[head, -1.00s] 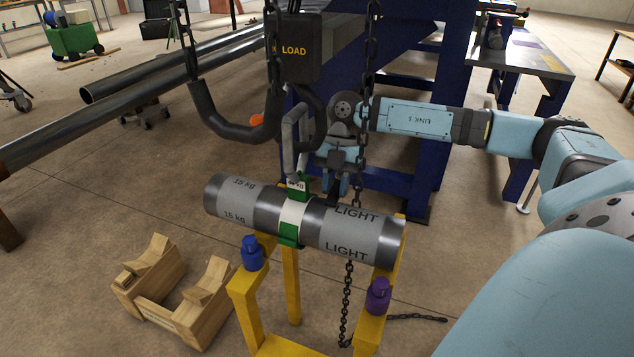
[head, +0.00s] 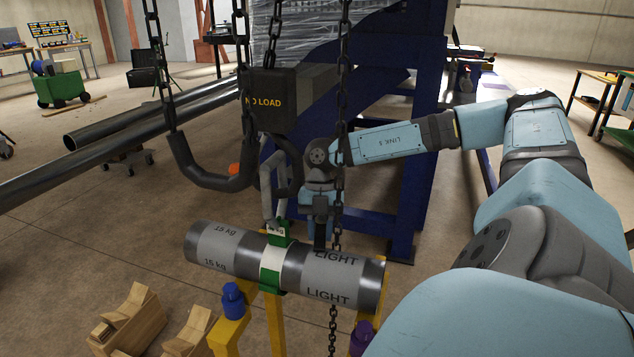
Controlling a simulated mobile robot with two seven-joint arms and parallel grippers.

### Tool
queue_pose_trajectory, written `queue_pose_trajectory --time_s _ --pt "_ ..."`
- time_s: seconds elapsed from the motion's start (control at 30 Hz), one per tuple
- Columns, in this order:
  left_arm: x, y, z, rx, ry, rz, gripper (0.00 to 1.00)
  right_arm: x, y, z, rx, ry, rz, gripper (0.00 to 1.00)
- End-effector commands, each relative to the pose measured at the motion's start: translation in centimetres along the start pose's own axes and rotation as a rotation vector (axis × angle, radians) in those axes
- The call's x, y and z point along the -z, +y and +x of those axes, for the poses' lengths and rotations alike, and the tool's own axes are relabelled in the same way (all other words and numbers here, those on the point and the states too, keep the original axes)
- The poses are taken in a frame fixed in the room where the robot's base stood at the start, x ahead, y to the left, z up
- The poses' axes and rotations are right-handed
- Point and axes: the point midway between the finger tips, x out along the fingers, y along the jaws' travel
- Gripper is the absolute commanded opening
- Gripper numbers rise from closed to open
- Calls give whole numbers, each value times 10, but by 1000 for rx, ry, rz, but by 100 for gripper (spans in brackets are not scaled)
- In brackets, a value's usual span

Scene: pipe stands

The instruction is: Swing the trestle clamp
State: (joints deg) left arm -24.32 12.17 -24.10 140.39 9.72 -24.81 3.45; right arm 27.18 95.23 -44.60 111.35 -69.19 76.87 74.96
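A grey metal cylinder marked "15 kg" and "LIGHT" (head: 215,248) lies level across the yellow trestle (head: 273,325). A green and white band (head: 271,262) wraps its middle, with a grey loop handle (head: 266,190) rising behind it. A blue knob (head: 233,300) and a purple knob (head: 362,338) sit on the trestle's front posts. I cannot tell which part is the trestle clamp. My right gripper (head: 320,240) points down just behind the cylinder, right of the band. Its fingertips are partly hidden by the cylinder and the chain, so its opening is unclear. My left gripper is out of view.
One chain (head: 338,190) hangs close to my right gripper. Wooden cradles (head: 128,322) stand at front left. Long pipes (head: 100,165) lie behind; a blue frame (head: 412,195) stands beyond.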

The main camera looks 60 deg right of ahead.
Motion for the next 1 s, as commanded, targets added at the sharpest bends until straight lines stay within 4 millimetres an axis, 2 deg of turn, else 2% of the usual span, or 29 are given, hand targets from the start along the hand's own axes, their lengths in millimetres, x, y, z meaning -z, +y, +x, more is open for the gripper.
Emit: queue_pose_trajectory --time_s 0.03,0.1,0.47,0.57,1.0 --pt "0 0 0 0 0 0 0 0 -1 1 5 2 3 36" --pt "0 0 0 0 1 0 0 0 -1 1 4 1 3 52" --pt "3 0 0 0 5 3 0 0 0 -5 0 0 2 53" --pt "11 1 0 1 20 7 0 1 0 -18 0 -2 2 53" --pt "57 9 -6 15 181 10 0 1 0 -113 0 0 4 53"
